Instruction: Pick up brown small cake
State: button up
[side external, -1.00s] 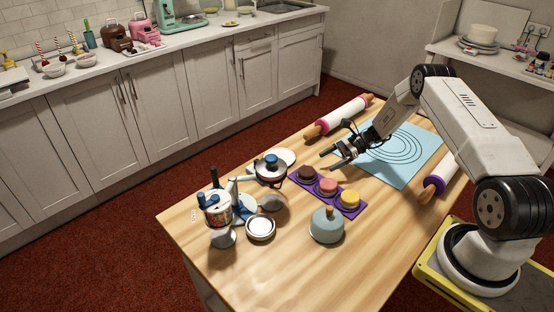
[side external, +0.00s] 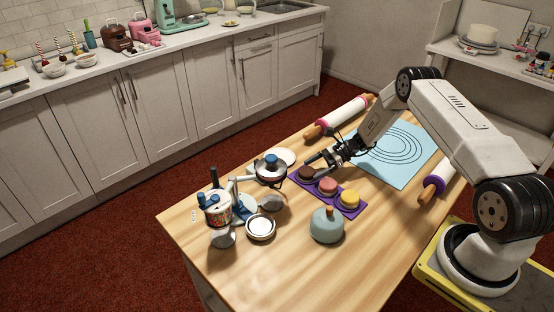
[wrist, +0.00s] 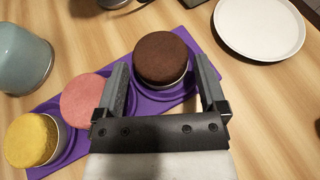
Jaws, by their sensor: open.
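The brown small cake (wrist: 161,57) sits at one end of a purple tray (wrist: 128,108), beside a pink cake (wrist: 89,98) and a yellow cake (wrist: 33,140). In the side external view the brown cake (side external: 307,172) is the far left one of the row. My gripper (wrist: 161,75) is open, with one finger on each side of the brown cake's near part in the wrist view. I cannot tell whether the fingers touch it. In the side external view my gripper (side external: 313,169) is low, right at the brown cake.
A white plate (wrist: 260,25) lies near the brown cake. A lidded pot (side external: 271,170) stands left of the tray, and a blue-grey dome (side external: 327,226) stands in front. A rolling pin (side external: 340,117) and a blue mat (side external: 405,152) lie behind. The table's front right is clear.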

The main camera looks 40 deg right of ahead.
jog(key=shift+x, duration=1.1)
jog(key=c, duration=0.9)
jog(key=shift+r, duration=0.1)
